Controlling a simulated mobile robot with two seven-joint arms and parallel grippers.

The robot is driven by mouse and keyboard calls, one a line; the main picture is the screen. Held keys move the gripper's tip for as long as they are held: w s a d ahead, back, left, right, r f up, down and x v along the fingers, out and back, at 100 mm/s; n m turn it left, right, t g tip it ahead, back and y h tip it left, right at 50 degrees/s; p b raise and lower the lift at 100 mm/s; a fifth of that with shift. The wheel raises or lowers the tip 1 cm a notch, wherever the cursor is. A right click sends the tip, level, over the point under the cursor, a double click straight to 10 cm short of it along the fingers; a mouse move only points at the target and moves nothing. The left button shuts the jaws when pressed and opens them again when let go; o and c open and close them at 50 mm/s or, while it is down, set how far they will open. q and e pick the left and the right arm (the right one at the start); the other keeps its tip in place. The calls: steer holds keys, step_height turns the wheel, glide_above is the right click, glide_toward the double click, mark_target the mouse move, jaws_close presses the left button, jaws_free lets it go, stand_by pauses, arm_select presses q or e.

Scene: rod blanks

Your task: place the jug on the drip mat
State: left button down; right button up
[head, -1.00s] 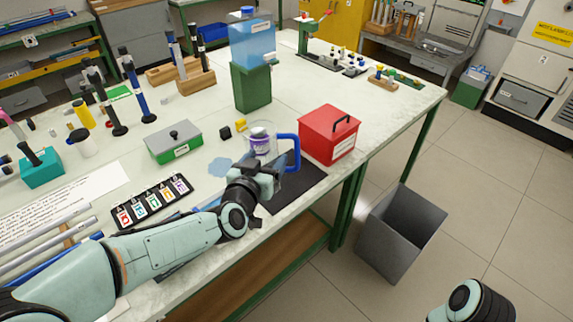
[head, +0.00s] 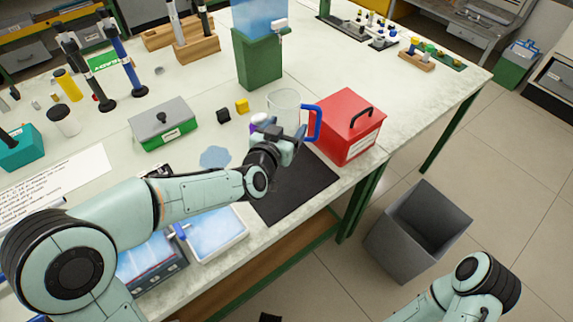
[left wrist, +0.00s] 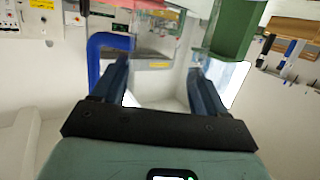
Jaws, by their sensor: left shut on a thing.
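The jug (head: 285,104) is clear with a blue handle (head: 317,122) on its right side. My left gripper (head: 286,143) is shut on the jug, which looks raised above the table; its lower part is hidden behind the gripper. In the left wrist view the clear jug wall lies between the two fingers (left wrist: 160,88), with the blue handle (left wrist: 97,58) at the left. The black drip mat (head: 292,190) lies flat at the table's front edge, below and in front of the jug, partly covered by my left wrist. My right gripper is not visible.
A red box (head: 350,128) stands right of the jug, close to its handle. A small purple-and-white item (head: 259,121) is left of the jug. A pale blue patch (head: 215,157) lies left of the mat. A grey bin (head: 415,235) stands on the floor.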

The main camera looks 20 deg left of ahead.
arm_select(q)
step_height(320, 180, down, 8)
steer(key=shift+w+r+b, duration=0.1)
steer(key=shift+w+b, duration=0.05)
steer(key=shift+b, duration=0.5)
steer(key=shift+f+b, duration=0.3)
steer(key=shift+f, duration=2.1)
steer(key=shift+f, duration=0.15)
steer(key=shift+c, duration=0.2)
jaws_free()
